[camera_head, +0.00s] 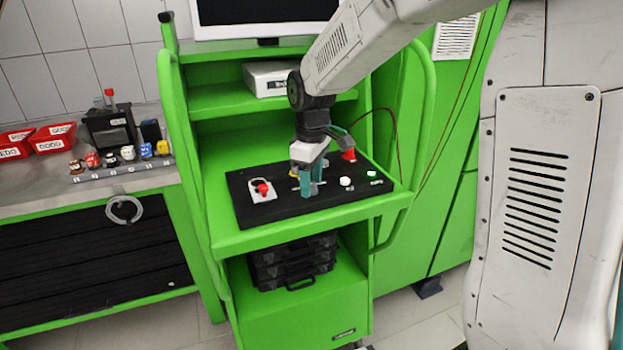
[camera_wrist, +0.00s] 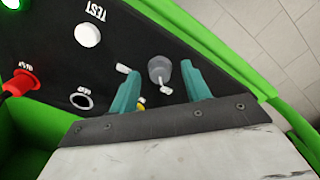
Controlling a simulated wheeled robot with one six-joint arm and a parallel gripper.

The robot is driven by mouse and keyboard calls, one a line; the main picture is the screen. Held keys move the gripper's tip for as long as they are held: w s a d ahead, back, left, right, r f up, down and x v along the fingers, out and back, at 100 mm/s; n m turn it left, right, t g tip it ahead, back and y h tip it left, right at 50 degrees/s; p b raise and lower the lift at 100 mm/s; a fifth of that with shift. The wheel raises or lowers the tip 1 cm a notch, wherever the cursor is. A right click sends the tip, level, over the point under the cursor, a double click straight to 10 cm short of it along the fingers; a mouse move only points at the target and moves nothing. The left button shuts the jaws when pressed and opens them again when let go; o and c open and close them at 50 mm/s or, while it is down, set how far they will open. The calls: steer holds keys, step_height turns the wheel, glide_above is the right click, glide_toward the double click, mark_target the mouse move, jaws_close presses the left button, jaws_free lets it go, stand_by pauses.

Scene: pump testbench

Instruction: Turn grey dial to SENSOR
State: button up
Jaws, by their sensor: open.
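The grey dial (camera_wrist: 159,69) shows in the wrist view on the black panel (camera_head: 247,211). It is a round grey knob with a light pointer. Small white labels (camera_wrist: 123,68) sit beside it, too small to read. My gripper (camera_wrist: 165,82) is open, with one teal finger on each side of the dial in the picture. I cannot tell whether the fingers touch it. In the head view my gripper (camera_head: 311,188) points down over the middle of the panel. The dial is largely hidden behind the fingers there.
A red switch on a white plate (camera_head: 262,189) is left on the panel. A white TEST button (camera_wrist: 88,35), a lit green button (camera_wrist: 11,3) and a red plug (camera_wrist: 22,82) are also on it. A monitor (camera_head: 262,15) stands above. Black cases (camera_head: 292,265) sit below.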

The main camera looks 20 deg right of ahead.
steer(key=c, duration=1)
steer(key=shift+m, duration=0.3)
steer(key=m, duration=0.3)
steer(key=shift+m, duration=0.4)
steer(key=m, duration=0.3)
steer(key=shift+m, duration=0.3)
steer(key=m, duration=0.4)
steer(key=shift+m, duration=2)
